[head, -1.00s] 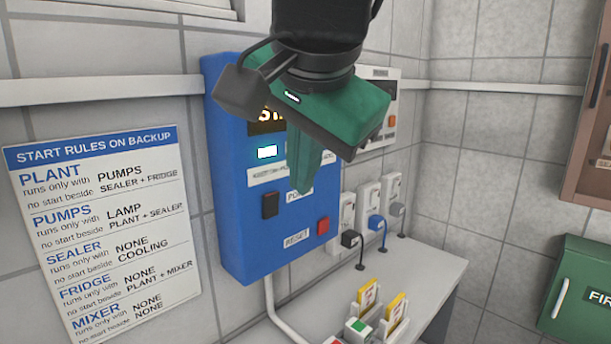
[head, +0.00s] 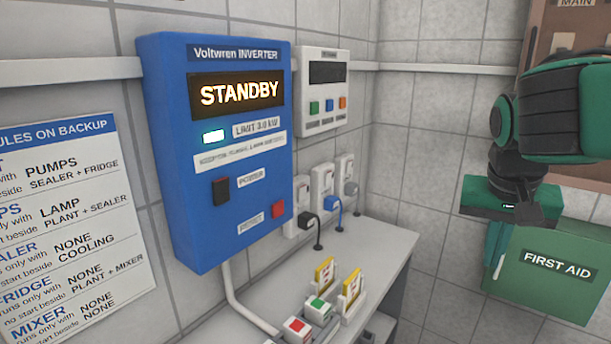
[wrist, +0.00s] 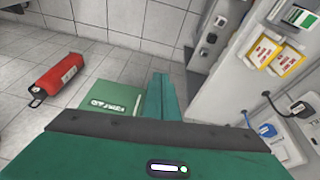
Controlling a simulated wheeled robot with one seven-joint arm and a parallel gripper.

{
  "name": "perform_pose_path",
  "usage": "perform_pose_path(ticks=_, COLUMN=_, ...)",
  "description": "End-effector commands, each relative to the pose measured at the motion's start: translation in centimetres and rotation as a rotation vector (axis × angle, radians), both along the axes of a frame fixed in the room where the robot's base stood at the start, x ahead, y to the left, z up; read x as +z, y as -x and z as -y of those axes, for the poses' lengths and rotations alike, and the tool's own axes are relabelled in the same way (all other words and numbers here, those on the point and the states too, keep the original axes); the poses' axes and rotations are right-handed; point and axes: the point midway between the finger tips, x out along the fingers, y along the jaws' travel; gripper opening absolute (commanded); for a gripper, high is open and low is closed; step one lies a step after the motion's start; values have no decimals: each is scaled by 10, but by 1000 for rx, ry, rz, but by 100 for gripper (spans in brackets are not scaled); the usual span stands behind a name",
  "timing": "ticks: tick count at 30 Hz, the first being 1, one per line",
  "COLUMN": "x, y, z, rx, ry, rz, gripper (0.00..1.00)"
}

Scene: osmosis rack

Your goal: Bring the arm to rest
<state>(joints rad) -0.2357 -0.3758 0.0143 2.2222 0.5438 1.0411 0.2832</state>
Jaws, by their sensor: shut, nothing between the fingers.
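My arm hangs at the right of the head view, in front of the back wall. My gripper (head: 497,270) points down, with its green fingers together and nothing between them. It overlaps the left edge of the green first aid box (head: 560,275) in this view; I cannot tell how near they are. In the wrist view my gripper's fingers (wrist: 163,98) also show close together and empty.
The blue inverter (head: 220,150) on the left wall reads STANDBY. A bench (head: 385,250) below it carries yellow-tagged holders (head: 325,275) and button boxes. Plugs sit in wall sockets (head: 322,195). The wrist view shows a red extinguisher (wrist: 58,78) on the tiled floor (wrist: 20,60).

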Motion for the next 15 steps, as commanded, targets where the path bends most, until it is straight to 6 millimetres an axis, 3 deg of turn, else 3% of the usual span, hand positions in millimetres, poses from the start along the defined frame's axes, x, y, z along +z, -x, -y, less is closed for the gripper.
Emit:
perform_pose_path(ticks=1, x=-15, y=17, z=23, rx=-19, ry=-9, rz=-37, gripper=0)
perform_pose_path(ticks=6, x=-63, y=77, z=68, rx=-29, ry=-73, rz=-145, gripper=0)
perform_pose_path(ticks=12, x=-105, y=138, z=84, rx=-27, ry=-173, rz=-215, gripper=0)
perform_pose_path(ticks=15, x=-116, y=155, z=83, rx=-23, ry=-207, rz=-229, gripper=0)
